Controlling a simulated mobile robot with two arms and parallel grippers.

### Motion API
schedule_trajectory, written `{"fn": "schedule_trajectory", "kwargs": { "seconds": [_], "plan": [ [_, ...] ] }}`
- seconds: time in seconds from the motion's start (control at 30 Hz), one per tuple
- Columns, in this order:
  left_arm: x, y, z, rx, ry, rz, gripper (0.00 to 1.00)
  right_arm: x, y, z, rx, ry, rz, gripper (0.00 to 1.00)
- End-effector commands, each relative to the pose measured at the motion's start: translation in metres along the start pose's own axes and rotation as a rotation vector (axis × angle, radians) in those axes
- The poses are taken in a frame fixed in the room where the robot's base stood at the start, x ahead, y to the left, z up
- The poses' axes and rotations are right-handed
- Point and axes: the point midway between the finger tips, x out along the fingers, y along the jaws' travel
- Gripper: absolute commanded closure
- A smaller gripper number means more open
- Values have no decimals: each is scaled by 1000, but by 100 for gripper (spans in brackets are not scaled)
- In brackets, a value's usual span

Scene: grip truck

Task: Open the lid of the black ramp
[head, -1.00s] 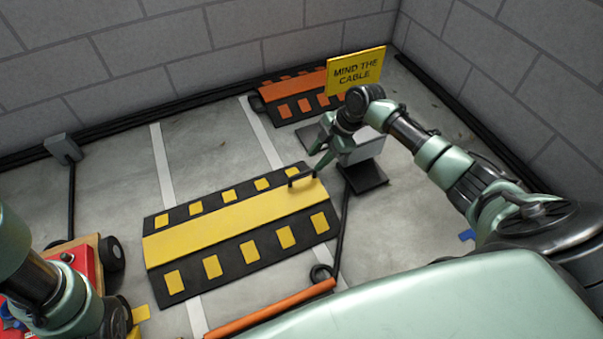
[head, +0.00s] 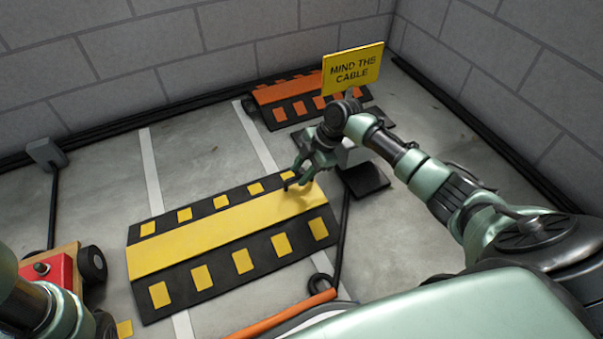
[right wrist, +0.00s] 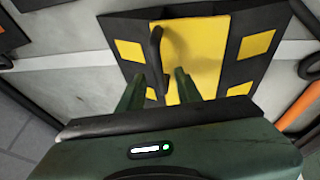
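The black ramp (head: 270,246) with yellow patches lies on the floor in the middle of the head view, its yellow lid (head: 200,240) lying flat and shut. A dark bar handle (right wrist: 156,50) stands at the lid's right end in the head view. My right gripper (head: 296,178) is over that end, close to the handle. In the right wrist view its green fingers (right wrist: 159,82) are apart, and the near end of the handle shows between them. I cannot tell whether they touch it. My left arm shows at the lower left, but its gripper is out of view.
An orange-and-black ramp (head: 290,109) and a yellow "MIND THE CABLE" sign (head: 353,69) stand behind, near the wall. A red cart (head: 62,272) is at the left. A black cable (head: 342,238) and an orange bar (head: 280,315) lie close to the ramp.

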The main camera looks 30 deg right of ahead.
Motion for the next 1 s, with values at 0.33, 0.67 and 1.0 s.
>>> {"fn": "schedule_trajectory", "kwargs": {
  "seconds": [0.33,0.67,1.0],
  "plan": [
    [1,0,0,0,1,0,64,-1,0,0,0,-1,1,100],
    [1,0,0,0,1,0,64,-1,0,0,0,-1,1,100],
    [1,-1,0,1,0,0,64,-1,0,1,1,-2,0,100]
  ]
}}
